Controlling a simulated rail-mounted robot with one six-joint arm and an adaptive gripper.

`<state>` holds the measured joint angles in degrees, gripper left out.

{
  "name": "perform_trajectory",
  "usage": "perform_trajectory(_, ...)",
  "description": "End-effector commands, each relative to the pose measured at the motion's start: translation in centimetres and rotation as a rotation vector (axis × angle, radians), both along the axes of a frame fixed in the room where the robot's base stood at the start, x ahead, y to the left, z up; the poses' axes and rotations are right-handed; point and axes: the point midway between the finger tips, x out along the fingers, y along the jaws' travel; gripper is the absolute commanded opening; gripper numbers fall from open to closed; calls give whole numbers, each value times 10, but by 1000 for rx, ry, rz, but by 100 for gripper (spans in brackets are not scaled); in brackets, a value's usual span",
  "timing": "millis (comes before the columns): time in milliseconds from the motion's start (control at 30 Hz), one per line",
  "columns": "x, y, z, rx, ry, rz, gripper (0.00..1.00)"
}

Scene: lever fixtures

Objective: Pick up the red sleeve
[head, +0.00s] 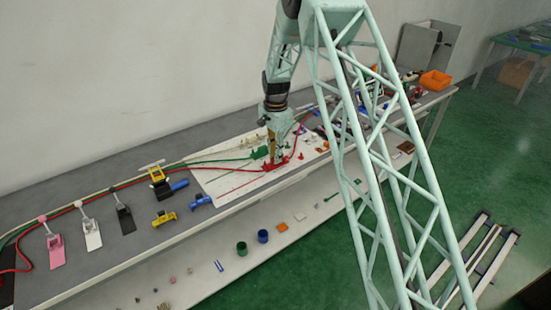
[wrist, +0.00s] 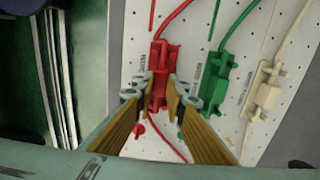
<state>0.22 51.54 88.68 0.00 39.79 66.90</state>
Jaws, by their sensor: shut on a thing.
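The red sleeve (wrist: 161,58) is a blocky red fitting on a red cable in the wrist view, over a white perforated board (wrist: 128,50). My gripper (wrist: 160,90) has one finger on each side of its lower part and is shut on it. The cable runs out of its top end, and a thin red cord shows below between the fingers. In the head view my gripper (head: 275,154) points down at the red fitting (head: 277,167) on the board. I cannot tell whether the sleeve touches the board.
A green fitting (wrist: 216,80) and a cream fitting (wrist: 264,92) lie to the right in the wrist view, each with a cable. In the head view, yellow and blue parts (head: 163,180) and several lever fixtures (head: 90,232) stand left along the bench. An orange bin (head: 435,80) is at the far right.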

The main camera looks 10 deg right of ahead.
Motion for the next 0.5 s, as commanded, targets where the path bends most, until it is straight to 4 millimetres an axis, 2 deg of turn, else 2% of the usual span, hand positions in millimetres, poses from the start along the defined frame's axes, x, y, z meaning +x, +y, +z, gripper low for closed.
perform_trajectory(500,1,0,33,-1,-1,0,4)
